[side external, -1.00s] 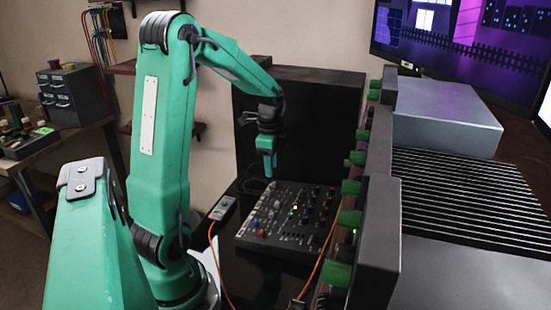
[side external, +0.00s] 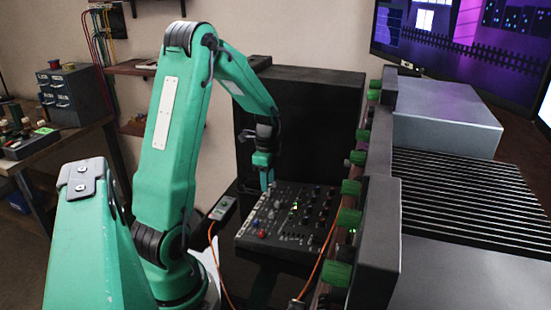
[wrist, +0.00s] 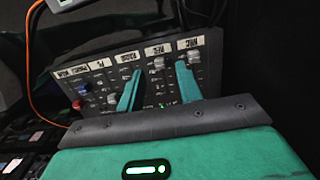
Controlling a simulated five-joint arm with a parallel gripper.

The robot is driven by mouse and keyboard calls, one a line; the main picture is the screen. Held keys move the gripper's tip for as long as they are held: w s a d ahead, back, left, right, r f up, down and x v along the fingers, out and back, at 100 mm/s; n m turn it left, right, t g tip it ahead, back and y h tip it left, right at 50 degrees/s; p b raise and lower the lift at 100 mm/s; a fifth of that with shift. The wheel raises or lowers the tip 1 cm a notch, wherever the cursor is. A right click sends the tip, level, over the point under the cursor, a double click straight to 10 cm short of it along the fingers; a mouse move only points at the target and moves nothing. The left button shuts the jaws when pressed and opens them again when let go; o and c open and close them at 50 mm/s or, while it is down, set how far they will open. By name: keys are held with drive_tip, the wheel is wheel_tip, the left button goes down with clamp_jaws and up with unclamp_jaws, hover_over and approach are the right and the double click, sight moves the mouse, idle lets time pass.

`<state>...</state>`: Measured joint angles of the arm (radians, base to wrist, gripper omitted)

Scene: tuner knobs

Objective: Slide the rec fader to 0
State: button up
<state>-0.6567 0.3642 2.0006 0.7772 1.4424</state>
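The control panel (side external: 290,225) is a dark box of knobs and faders in front of my arm. In the side view my gripper (side external: 267,186) points down at the panel's back left edge. Another pale cap (wrist: 194,57) is by the right finger. The labels are too small to read surely, so I cannot tell which fader is rec. Contact is unclear.
A blue button (wrist: 82,88) and a red button (wrist: 77,104) sit at the panel's left in the wrist view. An orange cable (side external: 323,262) runs beside the panel. Green clamps (side external: 348,217) and a grey housing (side external: 375,235) stand close on the right.

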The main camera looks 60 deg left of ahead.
sight(269, 193)
drive_tip(key=shift+f, duration=1.6)
drive_tip(key=shift+c, duration=0.2)
clamp_jaws()
